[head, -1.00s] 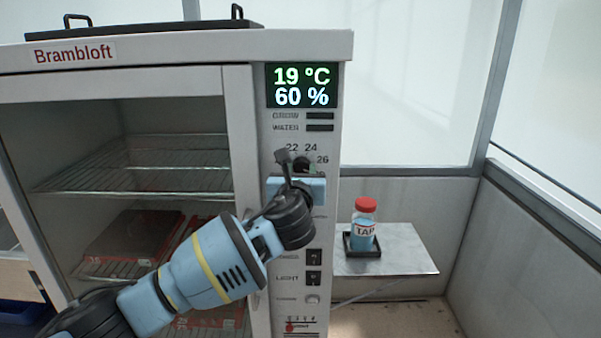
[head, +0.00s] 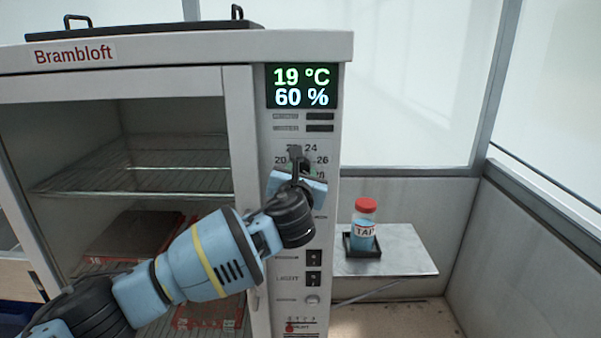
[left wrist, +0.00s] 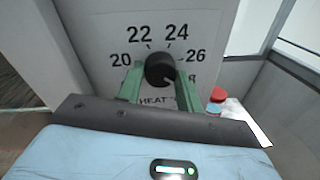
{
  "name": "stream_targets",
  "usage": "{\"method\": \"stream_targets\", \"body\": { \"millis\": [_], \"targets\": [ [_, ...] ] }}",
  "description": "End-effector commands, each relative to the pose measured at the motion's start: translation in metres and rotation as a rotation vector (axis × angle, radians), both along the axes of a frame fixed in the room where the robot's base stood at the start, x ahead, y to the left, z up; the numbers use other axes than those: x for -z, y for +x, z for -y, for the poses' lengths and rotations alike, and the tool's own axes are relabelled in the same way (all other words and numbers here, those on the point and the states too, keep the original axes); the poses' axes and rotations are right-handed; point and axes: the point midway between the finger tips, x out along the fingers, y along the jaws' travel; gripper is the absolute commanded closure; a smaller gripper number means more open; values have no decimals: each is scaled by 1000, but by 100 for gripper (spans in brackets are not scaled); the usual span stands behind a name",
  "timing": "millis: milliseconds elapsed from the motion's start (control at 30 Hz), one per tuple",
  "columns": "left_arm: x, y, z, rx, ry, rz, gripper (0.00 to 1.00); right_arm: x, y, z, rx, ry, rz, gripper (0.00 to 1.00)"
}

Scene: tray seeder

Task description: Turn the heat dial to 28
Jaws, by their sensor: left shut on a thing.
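The heat dial (left wrist: 160,68) is a round black knob on the cabinet's white front panel, with 20, 22, 24 and 26 printed around it and "HEAT" below. A number at its lower right is mostly hidden by a finger. A small pale mark on the knob points to the lower right, toward that hidden number. My left gripper (left wrist: 159,78) has its green fingers on both sides of the knob, shut on it. In the head view, my left gripper (head: 303,167) covers most of the dial.
The display (head: 302,87) above reads 19 °C and 60 %. Switches (head: 313,258) and a round button (head: 312,299) sit below the dial. A red-capped bottle (head: 364,228) stands in a black holder on the side shelf (head: 405,250). Wire racks (head: 150,167) lie inside the cabinet at left.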

Motion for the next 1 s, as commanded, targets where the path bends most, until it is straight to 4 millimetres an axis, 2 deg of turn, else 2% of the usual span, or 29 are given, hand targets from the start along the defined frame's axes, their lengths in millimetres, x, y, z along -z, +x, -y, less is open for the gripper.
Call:
{"method": "stream_targets", "body": {
  "millis": [33,67,200,633,1000],
  "targets": [
    [3,0,0,1,1,-4,87,0,0,0,0,0,-1,100],
    [3,0,0,1,1,-4,61,0,0,0,0,0,-1,100],
    [2,0,0,0,0,-3,43,0,0,0,0,0,-1,100],
    [1,-6,0,0,-1,-1,42,1,0,0,0,0,-1,100],
    [-1,-51,-4,2,0,-1,42,1,-1,0,0,1,-3,100]
  ]
}}
